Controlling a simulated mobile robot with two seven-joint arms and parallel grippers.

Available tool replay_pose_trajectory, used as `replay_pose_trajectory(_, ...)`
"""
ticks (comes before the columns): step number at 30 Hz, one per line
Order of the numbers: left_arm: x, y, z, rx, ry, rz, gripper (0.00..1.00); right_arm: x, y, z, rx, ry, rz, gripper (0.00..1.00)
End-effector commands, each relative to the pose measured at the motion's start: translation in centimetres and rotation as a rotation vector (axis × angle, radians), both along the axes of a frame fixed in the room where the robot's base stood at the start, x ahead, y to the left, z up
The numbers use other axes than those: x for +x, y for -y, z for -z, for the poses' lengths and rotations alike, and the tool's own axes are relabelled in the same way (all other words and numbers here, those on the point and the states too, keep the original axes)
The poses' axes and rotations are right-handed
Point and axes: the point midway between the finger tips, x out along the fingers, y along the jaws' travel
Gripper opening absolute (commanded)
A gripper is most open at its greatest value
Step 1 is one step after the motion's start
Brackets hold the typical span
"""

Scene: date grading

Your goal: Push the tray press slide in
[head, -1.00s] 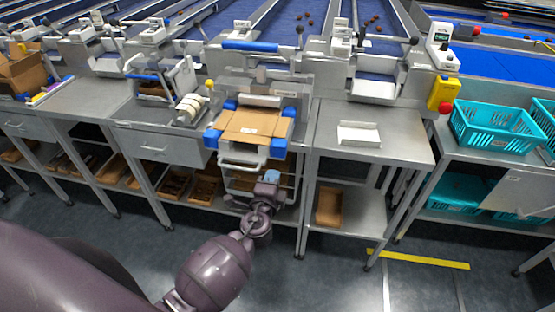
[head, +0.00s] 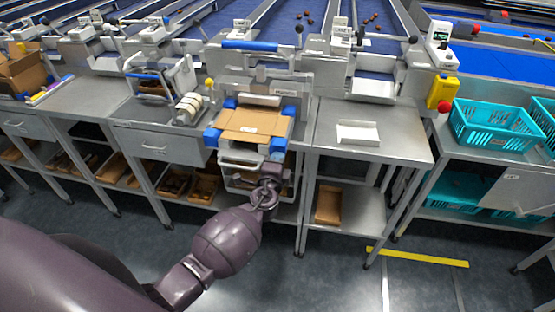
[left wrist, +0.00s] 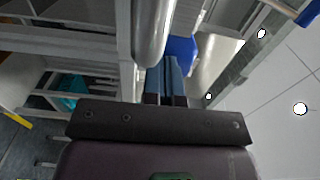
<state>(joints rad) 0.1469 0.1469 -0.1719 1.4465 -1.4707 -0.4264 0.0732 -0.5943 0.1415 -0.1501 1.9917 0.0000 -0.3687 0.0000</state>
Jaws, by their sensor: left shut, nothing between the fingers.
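The tray press slide carries a flat brown cardboard tray (head: 252,124) between blue corner blocks, and sticks out toward me from the press (head: 262,77). A light grey bar handle (head: 238,159) runs along the slide's front. My left gripper (head: 277,153) is at the right end of that handle, pointing at the slide's front. In the left wrist view its blue fingers (left wrist: 165,84) are together with nothing between them. A rounded metal bar (left wrist: 153,32) and a blue block (left wrist: 181,49) lie just past the fingertips. I cannot tell whether they touch. My right gripper is not in view.
A bench with a white open tray (head: 358,132) stands right of the press. Teal crates (head: 497,125) are at the far right. A white roll (head: 188,108) sits on the left bench. Shelves below hold brown boxes (head: 328,205). The floor in front is clear.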

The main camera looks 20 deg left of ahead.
Motion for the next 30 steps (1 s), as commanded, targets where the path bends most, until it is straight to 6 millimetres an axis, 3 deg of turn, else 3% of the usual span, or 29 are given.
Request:
replay_pose_trajectory(15,7.7,-1.8,0.5,0.001,-0.002,0.001,0.0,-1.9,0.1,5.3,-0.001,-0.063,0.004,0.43)
replay_pose_trajectory(24,8.8,-2.1,0.0,0.0,0.0,0.0,0.0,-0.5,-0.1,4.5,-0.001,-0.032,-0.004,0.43)
replay_pose_trajectory(30,8.7,-2.1,0.0,0.0,0.001,0.0,0.0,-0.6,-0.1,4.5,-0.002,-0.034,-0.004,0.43)
